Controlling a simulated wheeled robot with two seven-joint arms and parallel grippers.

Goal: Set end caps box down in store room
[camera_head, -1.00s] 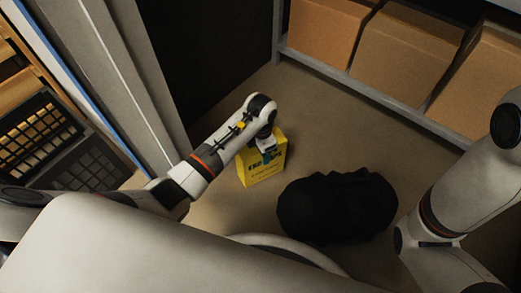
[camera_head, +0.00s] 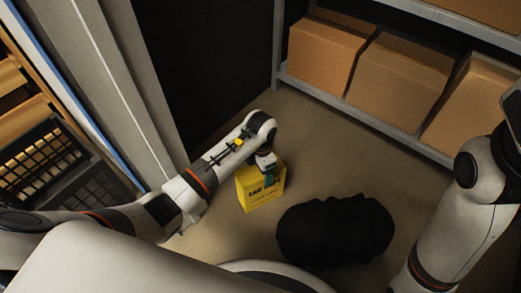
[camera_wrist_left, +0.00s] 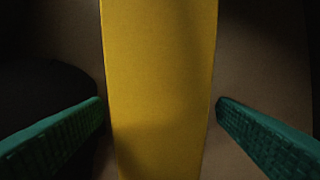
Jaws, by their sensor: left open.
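In the left wrist view the box (camera_wrist_left: 160,70) runs between the two green fingers. My left gripper is open there (camera_wrist_left: 160,105), with a finger on each side and a visible gap to each side of the box. My right arm shows at the right of the head view, but its gripper is out of frame.
A black rounded lump (camera_head: 335,230) lies on the floor right of the box. A metal shelf (camera_head: 375,119) with several cardboard boxes (camera_head: 400,82) stands behind. A grey door frame (camera_head: 115,80) and a black crate (camera_head: 45,160) are left. Floor between box and shelf is clear.

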